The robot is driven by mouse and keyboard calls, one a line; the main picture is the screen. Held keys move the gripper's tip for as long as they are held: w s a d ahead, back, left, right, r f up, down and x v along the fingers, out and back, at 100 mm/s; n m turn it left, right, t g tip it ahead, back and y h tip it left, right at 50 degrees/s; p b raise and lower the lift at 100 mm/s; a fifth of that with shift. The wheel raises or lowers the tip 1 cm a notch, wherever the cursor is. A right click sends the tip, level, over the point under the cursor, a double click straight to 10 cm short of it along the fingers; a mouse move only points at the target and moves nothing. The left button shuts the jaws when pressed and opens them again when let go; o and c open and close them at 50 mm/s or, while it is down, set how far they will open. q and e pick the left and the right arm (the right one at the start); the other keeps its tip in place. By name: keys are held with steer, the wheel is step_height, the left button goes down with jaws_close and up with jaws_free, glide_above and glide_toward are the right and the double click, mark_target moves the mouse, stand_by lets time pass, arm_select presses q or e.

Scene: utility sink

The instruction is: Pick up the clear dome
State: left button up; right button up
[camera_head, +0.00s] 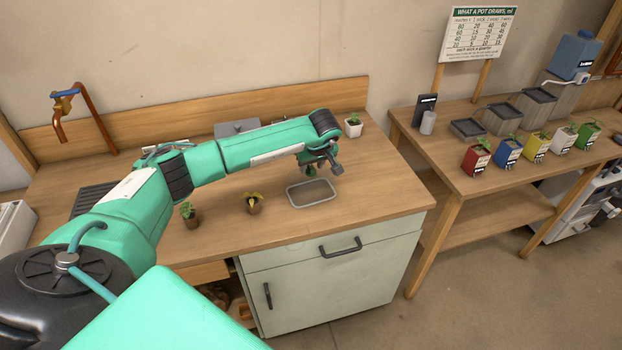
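I cannot make out a clear dome in this view. My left gripper (322,164) reaches in from the left and points down above the back edge of a shallow grey tray with a pale rim (313,193). A small green thing (310,171) shows just under the gripper; whether it is held or stands behind is unclear. The gripper is small and dark here, so its opening cannot be told. My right gripper is not in view.
Small potted seedlings (254,204) (190,216) stand left of the tray. A white pot (353,126) stands behind at right. An orange tap (72,112) rises at back left. A side bench (500,185) holds coloured pots. The counter (390,190) right of the tray is clear.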

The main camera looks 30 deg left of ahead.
arm_select(q)
jaws_close()
stand_by(0.3)
